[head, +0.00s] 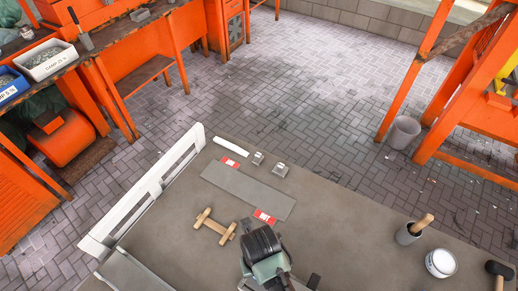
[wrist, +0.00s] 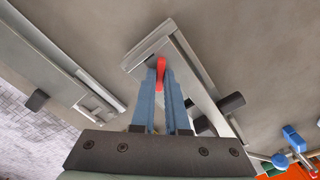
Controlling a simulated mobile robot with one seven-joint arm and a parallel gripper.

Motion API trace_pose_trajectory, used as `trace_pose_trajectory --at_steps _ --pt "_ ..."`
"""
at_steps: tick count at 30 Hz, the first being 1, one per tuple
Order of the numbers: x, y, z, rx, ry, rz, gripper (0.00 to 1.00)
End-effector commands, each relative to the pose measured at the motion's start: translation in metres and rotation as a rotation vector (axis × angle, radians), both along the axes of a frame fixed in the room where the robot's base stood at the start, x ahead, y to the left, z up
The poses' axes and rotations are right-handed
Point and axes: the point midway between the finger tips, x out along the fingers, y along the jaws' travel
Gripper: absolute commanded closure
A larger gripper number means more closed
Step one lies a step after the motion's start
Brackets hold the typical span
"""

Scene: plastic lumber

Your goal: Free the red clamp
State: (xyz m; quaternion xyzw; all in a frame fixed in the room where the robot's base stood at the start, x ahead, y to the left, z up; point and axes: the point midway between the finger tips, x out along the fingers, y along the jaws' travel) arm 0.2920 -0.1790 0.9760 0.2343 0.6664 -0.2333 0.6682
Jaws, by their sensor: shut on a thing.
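The red clamp (wrist: 161,66) shows in the wrist view as a small, narrow red piece. It is between the tips of my gripper (wrist: 161,88), whose two blue fingers are shut on it. The clamp's upper end lies at or over a grey metal frame (wrist: 190,66); I cannot tell whether it still touches the frame. The fingers hide its lower part. In the head view my wrist (head: 264,250) is at the bottom centre, and I cannot make out the fingertips or this clamp there.
The bench top (head: 345,240) holds a grey plate (head: 248,190) with red-and-white pieces at both ends, a wooden piece (head: 214,226), small metal blocks (head: 280,170), a cup with a wooden handle (head: 408,233) and a white tub (head: 440,263). A white frame (head: 150,190) stands along the left edge.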

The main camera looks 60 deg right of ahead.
Motion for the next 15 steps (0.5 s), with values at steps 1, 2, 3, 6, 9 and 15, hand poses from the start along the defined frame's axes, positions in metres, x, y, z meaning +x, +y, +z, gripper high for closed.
trace_pose_trajectory --at_steps 1,2,3,6,9,15 --pt "-0.0031 0.0012 -0.0057 0.004 0.011 0.01 1.0" --pt "-0.003 0.0012 -0.0055 0.003 0.012 0.013 1.0" --pt "-0.0031 0.0007 -0.0049 0.003 0.012 0.016 1.0" --pt "-0.0028 0.0003 -0.0033 0.002 0.011 0.021 1.0" --pt "-0.0028 0.0 -0.0022 0.002 0.011 0.021 1.0" --pt "-0.0029 -0.0003 -0.0018 0.002 0.01 0.021 1.0"
